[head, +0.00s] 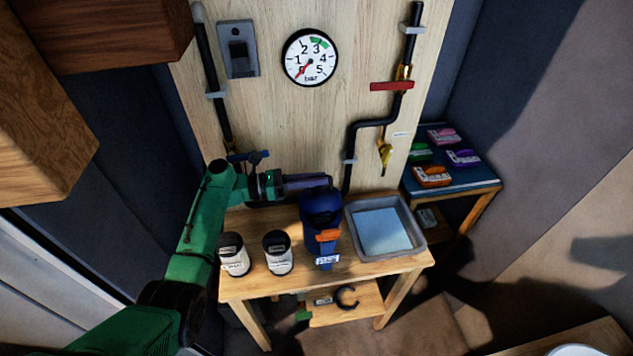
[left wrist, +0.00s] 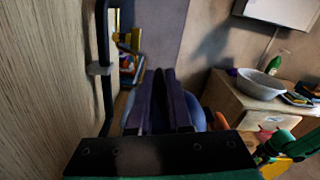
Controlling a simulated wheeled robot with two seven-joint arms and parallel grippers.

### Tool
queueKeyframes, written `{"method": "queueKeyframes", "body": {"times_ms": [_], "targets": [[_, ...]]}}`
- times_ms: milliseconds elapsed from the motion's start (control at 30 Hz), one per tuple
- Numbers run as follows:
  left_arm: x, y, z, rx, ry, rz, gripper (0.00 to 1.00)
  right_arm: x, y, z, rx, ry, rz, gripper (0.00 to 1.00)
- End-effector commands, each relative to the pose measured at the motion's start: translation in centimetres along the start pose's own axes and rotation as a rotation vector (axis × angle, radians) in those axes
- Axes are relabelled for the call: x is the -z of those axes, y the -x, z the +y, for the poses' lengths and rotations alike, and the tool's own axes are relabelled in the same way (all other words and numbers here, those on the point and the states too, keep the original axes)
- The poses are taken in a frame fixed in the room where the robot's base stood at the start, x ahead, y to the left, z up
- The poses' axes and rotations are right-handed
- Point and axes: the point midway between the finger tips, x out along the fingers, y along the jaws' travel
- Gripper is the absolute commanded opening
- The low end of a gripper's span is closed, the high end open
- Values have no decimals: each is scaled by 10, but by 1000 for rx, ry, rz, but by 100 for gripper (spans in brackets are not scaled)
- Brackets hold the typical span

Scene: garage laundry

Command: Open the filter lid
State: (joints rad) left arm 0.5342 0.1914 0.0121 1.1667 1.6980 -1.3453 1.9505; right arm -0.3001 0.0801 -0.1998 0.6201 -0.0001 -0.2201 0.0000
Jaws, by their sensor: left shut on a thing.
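The blue filter (head: 322,222) stands on the wooden bench, with an orange latch (head: 328,235) on its front and a white label below it. Its rounded dark blue lid (head: 320,203) is at the top. My left gripper (head: 322,181) reaches in from the left at the back of the filter. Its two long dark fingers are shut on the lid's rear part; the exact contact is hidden. In the left wrist view the fingers (left wrist: 158,80) point ahead with blue filter surface (left wrist: 196,108) beside them. My right gripper is not seen.
Two white jars with dark lids (head: 277,252) stand left of the filter on the bench (head: 360,270). A grey tray (head: 412,222) stands close to its right. Behind are a board with a pressure gauge (head: 310,58) and black pipes (head: 362,125). A side shelf holds several coloured items.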

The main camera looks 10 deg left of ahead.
Motion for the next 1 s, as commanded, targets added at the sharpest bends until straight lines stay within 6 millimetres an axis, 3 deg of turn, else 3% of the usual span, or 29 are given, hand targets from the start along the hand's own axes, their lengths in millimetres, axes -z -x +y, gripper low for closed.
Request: {"method": "queueKeyframes", "body": {"times_ms": [300, 833, 867, 900, 933, 1000], "targets": [[-8, 0, 15, 0, 61, -4, 0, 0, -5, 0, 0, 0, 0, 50], [-10, 0, 18, -1, 60, -2, 0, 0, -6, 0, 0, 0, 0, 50], [-10, 0, 18, -1, 60, -2, 22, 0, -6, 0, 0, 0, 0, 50], [-9, 0, 18, -1, 60, -1, 37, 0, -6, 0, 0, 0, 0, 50], [-9, 0, 18, -1, 60, -1, 45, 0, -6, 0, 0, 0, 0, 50], [-9, 0, 18, 0, 60, -1, 45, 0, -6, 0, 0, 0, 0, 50]]}}
